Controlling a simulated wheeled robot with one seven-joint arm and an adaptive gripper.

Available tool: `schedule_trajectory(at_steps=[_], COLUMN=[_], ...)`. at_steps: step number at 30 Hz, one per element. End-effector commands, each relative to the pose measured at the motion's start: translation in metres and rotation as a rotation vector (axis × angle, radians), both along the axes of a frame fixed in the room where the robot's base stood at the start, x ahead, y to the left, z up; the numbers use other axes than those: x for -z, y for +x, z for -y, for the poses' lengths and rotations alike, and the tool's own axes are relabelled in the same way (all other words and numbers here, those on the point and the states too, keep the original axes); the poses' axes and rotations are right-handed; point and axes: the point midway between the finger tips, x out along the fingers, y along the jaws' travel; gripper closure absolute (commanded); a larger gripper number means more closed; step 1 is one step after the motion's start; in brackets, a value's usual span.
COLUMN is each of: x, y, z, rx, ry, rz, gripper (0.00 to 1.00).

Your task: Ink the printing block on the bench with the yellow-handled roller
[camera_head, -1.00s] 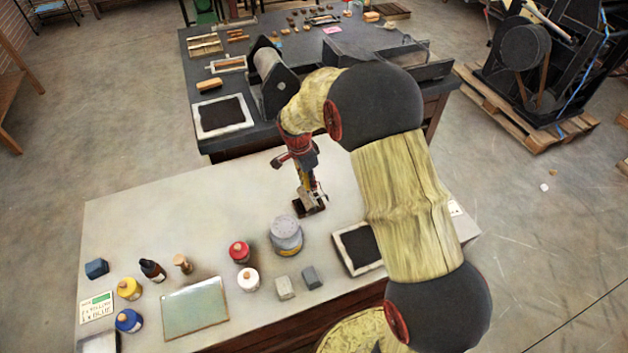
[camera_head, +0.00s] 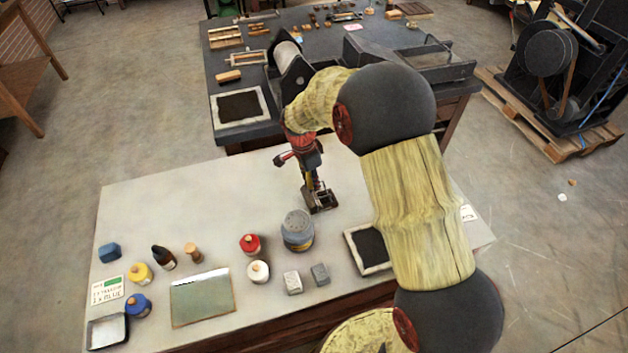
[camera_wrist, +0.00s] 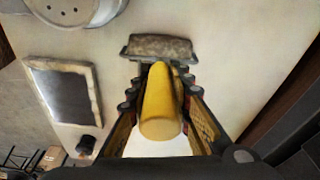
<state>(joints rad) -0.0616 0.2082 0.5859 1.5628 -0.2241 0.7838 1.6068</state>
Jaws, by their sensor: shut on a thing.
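My gripper (camera_head: 318,190) is shut on the yellow handle (camera_wrist: 162,105) of the roller, low over the far middle of the pale bench (camera_head: 150,205). In the wrist view the handle lies between the fingers, with a wide grey-brown piece (camera_wrist: 160,47) with dark edges beyond its far end. In the head view a small dark piece (camera_head: 322,204) shows under the gripper at bench level. I cannot tell whether this is the roller's head, the printing block or both, nor whether they touch. A framed dark panel (camera_head: 371,246) lies to the right, partly beside my arm.
A grey tin (camera_head: 298,232) stands close to the gripper. Red (camera_head: 250,245), white (camera_head: 258,272), yellow and blue pots, bottles and a greenish glass plate (camera_head: 202,298) fill the front left. Two small grey blocks lie by the tin. The far left of the bench is clear.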

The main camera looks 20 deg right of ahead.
Motion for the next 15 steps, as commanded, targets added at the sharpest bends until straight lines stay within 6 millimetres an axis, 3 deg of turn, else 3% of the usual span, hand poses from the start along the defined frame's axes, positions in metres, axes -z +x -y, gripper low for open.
schedule_trajectory(at_steps=[15], x=[-0.037], y=[0.001], z=[0.0], rx=[0.0], ry=[0.001], rz=[0.003], gripper=[1.0])
